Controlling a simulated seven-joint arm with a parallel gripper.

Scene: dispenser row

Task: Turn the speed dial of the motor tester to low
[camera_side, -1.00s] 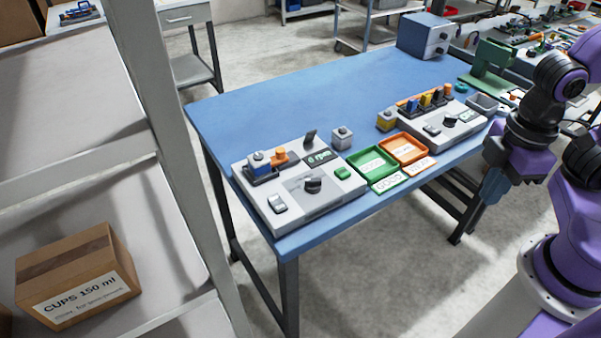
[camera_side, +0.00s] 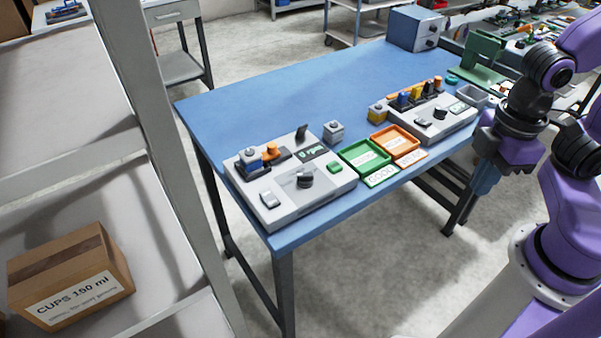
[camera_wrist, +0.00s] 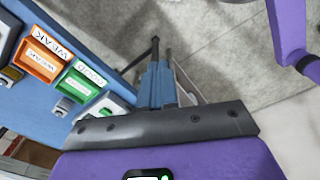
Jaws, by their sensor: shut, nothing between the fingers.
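The motor tester (camera_side: 325,186) is a light grey box at the front left of the blue table in the side view, with a small display reading "0 rpm" (camera_side: 312,152). Its dark round dial (camera_side: 305,180) sits on a grey panel on top; the dial's pointer setting is too small to read. A white rocker switch (camera_side: 269,200) and a green button (camera_side: 335,167) are also on it. My gripper (camera_side: 481,183) is shut and empty, pointing down beyond the table's front edge, well right of the tester and apart from it. Its blue fingers show in the wrist view (camera_wrist: 157,78).
Right of the tester are a green tray (camera_side: 364,156) and an orange tray (camera_side: 411,151), then a second grey device (camera_side: 455,125) with its own dark knob. A grey block (camera_side: 333,133) stands behind the tester. The back left of the table is clear.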

